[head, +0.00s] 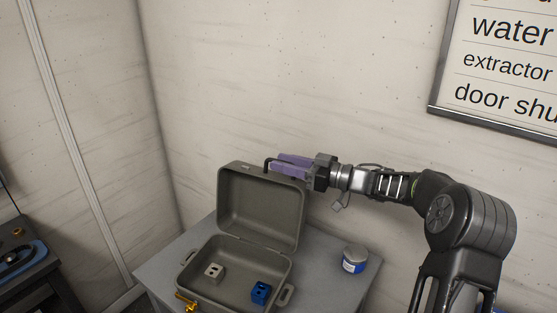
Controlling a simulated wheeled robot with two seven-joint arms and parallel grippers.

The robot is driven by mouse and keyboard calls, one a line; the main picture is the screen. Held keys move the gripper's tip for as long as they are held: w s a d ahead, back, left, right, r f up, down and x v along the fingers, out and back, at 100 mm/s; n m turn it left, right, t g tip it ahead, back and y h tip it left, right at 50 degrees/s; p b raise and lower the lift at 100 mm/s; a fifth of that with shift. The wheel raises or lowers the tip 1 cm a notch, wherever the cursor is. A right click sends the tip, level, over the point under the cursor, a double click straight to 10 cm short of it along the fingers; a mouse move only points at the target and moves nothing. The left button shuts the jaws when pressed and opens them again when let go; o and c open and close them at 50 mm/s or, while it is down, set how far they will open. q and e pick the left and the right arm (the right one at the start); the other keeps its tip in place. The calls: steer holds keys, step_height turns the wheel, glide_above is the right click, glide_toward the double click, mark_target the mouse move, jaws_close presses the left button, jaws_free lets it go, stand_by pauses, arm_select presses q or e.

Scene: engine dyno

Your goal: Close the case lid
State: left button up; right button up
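The grey-green case (240,275) stands open on a grey table, with a white block (214,271) and a blue block (261,292) inside. Its lid (260,208) stands up at the back, tilted slightly rearward. My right gripper (280,164), with purple fingers, is at the lid's top edge near a dark handle. The fingers lie at or just behind that edge; I cannot tell whether they touch it. Two fingers show with a narrow view between them, so their opening is unclear. My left gripper is not in view.
A blue and white jar (354,259) stands on the table right of the case. A brass-coloured fitting (186,301) is at the case's front left. The grey table (322,262) is clear around the jar. A wall rises behind, and a dark bench (40,285) stands at left.

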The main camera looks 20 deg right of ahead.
steer(key=shift+x, duration=0.9)
steer(key=shift+c, duration=0.5)
jaws_close()
